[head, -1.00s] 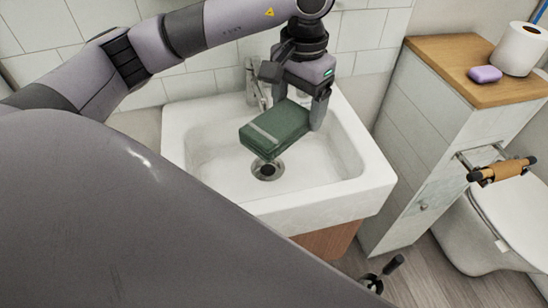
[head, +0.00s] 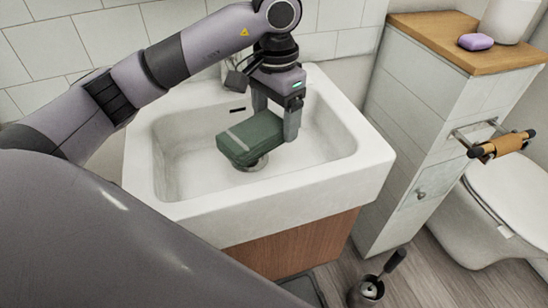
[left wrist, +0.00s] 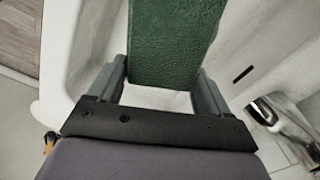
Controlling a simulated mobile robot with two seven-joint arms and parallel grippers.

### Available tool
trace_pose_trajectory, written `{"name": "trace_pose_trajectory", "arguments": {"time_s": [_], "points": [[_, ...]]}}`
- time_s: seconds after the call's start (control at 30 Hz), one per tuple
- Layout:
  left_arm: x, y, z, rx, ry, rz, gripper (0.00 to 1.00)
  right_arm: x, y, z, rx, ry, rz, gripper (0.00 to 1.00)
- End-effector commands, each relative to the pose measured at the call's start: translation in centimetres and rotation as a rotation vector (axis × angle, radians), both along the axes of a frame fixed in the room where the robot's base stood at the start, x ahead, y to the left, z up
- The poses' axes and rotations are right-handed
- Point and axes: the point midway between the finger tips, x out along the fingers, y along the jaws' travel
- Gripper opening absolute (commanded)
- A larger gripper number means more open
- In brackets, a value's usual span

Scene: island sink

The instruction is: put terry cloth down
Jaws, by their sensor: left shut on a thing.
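The terry cloth (head: 248,139) is a green folded block with a pale stripe near its left end. My left gripper (head: 274,125) is shut on it and holds it inside the white sink basin (head: 180,150), over the drain. In the left wrist view the green cloth (left wrist: 172,45) lies between the two fingers of my left gripper (left wrist: 162,85). I cannot tell whether the cloth touches the basin floor. My right gripper does not show.
A wooden-topped white cabinet (head: 400,110) stands right of the sink, with a purple soap bar (head: 475,42) on top. A toilet brush holder (head: 367,291) stands on the floor. The faucet (left wrist: 270,115) shows in the left wrist view.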

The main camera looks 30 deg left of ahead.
Motion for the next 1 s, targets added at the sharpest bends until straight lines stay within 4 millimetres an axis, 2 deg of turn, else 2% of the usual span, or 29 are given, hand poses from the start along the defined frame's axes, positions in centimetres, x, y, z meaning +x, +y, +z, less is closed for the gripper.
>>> {"name": "trace_pose_trajectory", "arguments": {"time_s": [0.03, 0.2, 0.47, 0.63, 0.73, 1.0], "points": [[-0.1, 0.1, -1.6, 0.002, 0.006, 0.001, 0.44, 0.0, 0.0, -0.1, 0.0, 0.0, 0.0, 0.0], [-0.1, 0.1, -4.7, 0.002, 0.002, 0.0, 0.44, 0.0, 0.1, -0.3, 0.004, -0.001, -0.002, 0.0], [0.0, 0.0, -6.6, 0.001, 0.001, 0.0, 0.44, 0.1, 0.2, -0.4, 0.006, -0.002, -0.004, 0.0], [-0.1, 0.0, -9.3, 0.001, 0.003, 0.0, 0.44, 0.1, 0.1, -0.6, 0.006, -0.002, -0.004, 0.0], [0.0, 0.0, -10.0, 0.0, 0.0, 0.0, 0.44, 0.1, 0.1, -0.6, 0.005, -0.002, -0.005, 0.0], [0.0, 0.0, -10.1, 0.001, -0.001, 0.0, 0.44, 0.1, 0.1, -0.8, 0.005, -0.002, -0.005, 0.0]]}}
